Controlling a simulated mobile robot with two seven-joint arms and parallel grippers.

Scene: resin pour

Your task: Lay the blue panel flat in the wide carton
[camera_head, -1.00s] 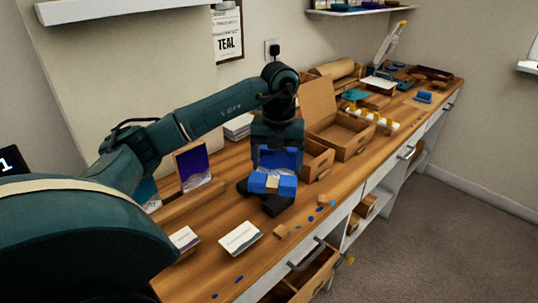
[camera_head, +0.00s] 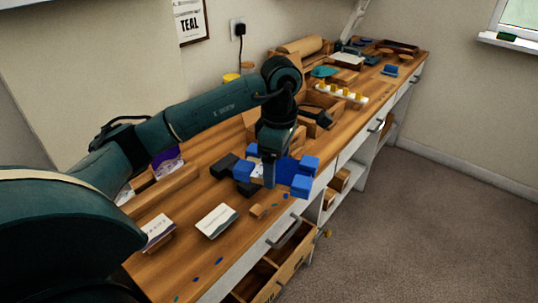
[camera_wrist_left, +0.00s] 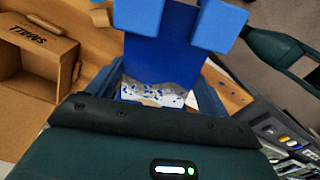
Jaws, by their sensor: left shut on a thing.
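My left gripper (camera_head: 272,178) is shut on the blue panel (camera_head: 287,171), above the wooden bench near its front edge. The panel is partly hidden by the gripper in the head view. In the left wrist view the blue panel (camera_wrist_left: 160,58) shows between the two blue finger pads, with a pale, speckled band at one end. The wide carton (camera_head: 322,104) stands farther back along the bench, partly hidden by my left wrist. The panel is apart from it.
A smaller carton marked SMALL (camera_wrist_left: 28,62) shows in the left wrist view. A white rack with yellow pieces (camera_head: 342,94) stands beyond the wide carton. A drawer (camera_head: 287,258) hangs open below.

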